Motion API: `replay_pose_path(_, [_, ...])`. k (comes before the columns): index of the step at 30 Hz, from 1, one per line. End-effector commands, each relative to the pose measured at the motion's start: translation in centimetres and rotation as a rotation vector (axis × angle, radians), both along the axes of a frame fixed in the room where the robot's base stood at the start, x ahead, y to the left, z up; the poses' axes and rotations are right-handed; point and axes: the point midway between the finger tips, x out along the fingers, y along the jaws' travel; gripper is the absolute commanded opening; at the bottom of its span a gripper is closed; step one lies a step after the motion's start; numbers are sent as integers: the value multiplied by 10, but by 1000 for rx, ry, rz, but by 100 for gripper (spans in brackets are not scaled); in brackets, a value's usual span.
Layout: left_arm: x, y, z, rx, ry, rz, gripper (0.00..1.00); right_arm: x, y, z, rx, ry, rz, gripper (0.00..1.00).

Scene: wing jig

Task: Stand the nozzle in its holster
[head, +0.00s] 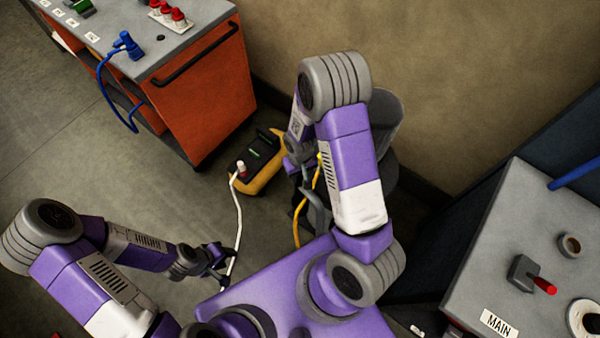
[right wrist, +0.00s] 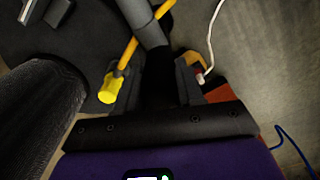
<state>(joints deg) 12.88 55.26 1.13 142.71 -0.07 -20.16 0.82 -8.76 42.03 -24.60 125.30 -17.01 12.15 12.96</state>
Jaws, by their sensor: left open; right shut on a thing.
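My right gripper (right wrist: 158,75) is shut on a dark grey piece, apparently the nozzle (right wrist: 150,34), whose grey barrel runs upward in the right wrist view. A yellow hose (right wrist: 129,52) crosses beside it and ends in a yellow fitting (right wrist: 109,90) near the left finger. In the head view my right forearm hides most of this, but the yellow hose (head: 316,176) shows beside it. A short round cup (head: 570,245) on the grey bench at right may be the holster; I cannot tell for sure.
The grey bench (head: 497,270) also carries a red-handled switch (head: 543,286) and a MAIN label. An orange cart (head: 205,95) with a blue plug (head: 127,45) stands at upper left. A yellow-black box (head: 262,165) with a white cable sits on the floor. A dark bin (head: 387,110) stands behind my right arm.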

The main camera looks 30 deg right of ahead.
Motion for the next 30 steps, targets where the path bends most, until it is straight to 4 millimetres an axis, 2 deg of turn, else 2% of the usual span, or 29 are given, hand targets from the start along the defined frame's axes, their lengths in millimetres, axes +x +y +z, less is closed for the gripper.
replay_pose_path(16, [0,0,-5,0,0,0,43,0,0,-6,0,-1,0,0])
replay_pose_path(30, [0,0,-18,0,0,0,43,0,0,-20,0,0,0,0])
